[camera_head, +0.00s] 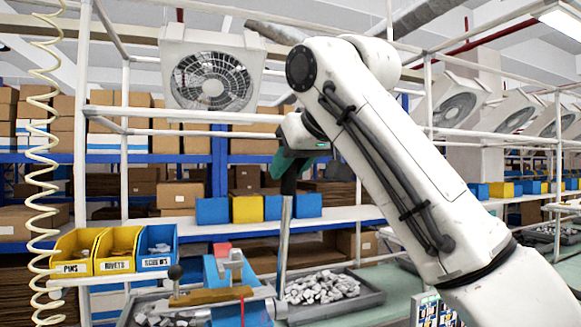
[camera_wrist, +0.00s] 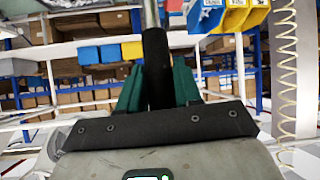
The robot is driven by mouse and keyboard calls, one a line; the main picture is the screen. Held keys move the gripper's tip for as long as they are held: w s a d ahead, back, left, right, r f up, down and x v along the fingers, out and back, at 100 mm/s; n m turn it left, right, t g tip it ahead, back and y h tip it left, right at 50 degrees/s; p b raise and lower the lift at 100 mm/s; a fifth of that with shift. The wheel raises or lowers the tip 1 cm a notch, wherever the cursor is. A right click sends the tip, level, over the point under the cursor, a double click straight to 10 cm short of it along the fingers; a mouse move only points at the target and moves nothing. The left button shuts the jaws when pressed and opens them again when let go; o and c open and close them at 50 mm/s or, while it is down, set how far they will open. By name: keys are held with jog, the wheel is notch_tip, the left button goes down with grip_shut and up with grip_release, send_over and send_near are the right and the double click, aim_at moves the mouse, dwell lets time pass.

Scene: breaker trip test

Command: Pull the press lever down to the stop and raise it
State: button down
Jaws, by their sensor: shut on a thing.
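The press lever is a steel rod (camera_head: 285,232) with a black grip at its upper end. It stands nearly upright on the right side of the blue press (camera_head: 256,310), at the bottom of the head view. My gripper (camera_head: 291,165) is at the black grip, well above the press. In the wrist view, the green fingers of my gripper (camera_wrist: 158,88) are shut on either side of the black grip (camera_wrist: 157,62). My gripper partly hides the grip's top in the head view. The press also bears a red block (camera_head: 223,248) and a brass-coloured bar (camera_head: 210,297).
A grey tray (camera_head: 372,298) of metal parts lies right of the lever. Labelled yellow and blue bins (camera_head: 118,250) stand at left, beside a coiled hose (camera_head: 42,170). A white frame with a fan (camera_head: 212,80) rises behind. Shelves of cardboard boxes fill the background.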

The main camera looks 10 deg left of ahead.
jog(key=c, duration=0.9)
grip_release()
jog(key=shift+o, duration=0.2)
jog(key=b+v, duration=0.3)
jog(key=v, duration=0.7)
jog(key=shift+s+d+b, duration=0.15)
jog(key=shift+d+b, duration=0.1)
jog(key=shift+b, duration=0.05)
jog(key=shift+r, duration=0.15)
